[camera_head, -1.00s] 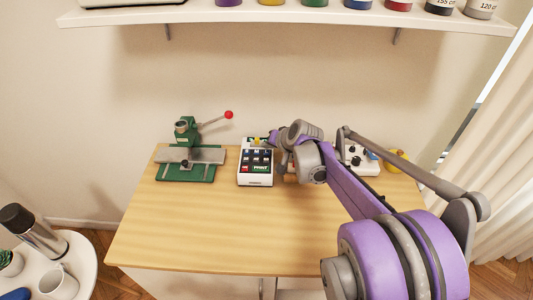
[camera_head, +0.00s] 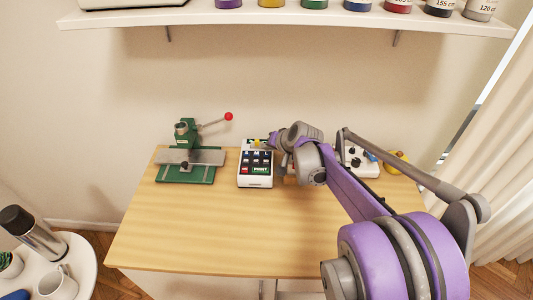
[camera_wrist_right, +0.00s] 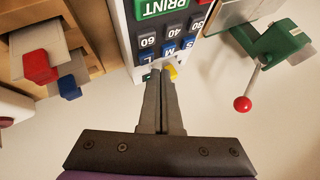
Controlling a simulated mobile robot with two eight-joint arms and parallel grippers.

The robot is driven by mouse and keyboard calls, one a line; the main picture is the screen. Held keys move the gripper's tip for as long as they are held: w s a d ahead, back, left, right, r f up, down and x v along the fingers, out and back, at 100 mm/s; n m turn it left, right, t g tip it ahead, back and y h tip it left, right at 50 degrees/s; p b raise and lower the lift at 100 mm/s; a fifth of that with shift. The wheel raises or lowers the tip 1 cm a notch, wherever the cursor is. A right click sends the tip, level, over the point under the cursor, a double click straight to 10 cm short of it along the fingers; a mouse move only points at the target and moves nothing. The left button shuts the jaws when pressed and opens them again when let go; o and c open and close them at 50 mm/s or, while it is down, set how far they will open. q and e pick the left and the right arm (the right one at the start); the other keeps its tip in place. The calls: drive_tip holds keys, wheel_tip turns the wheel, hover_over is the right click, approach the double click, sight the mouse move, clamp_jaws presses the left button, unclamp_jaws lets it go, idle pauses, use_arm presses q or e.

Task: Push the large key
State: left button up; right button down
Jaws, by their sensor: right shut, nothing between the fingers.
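The key device (camera_head: 256,181) is a white box with a dark keypad on the back half of the table. In the right wrist view its green PRINT key (camera_wrist_right: 155,7), dark number keys and blue size keys show. The L key (camera_wrist_right: 147,57) is at the end of the size row, beside the M key (camera_wrist_right: 168,49). My right gripper (camera_wrist_right: 162,73) is shut and empty, its tips close to the L and M keys. Whether they touch a key cannot be told. My left gripper is out of view.
A green press (camera_head: 187,157) with a red-knobbed lever stands left of the device. A white box with dark knobs (camera_head: 360,160) is to the right, partly behind my arm. The front of the wooden table (camera_head: 200,225) is clear. A shelf (camera_head: 300,30) runs above.

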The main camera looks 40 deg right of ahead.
sight(268, 157)
drive_tip(key=shift+f, duration=0.1)
idle(0.7)
drive_tip(key=shift+f, duration=0.35)
drive_tip(key=shift+f+b, duration=0.45)
idle(0.6)
drive_tip(key=shift+r, duration=0.1)
drive_tip(key=shift+r+p, duration=0.7)
drive_tip(key=shift+r, duration=0.05)
wheel_tip(268, 157, up, 5)
drive_tip(key=p, duration=0.4)
idle(0.5)
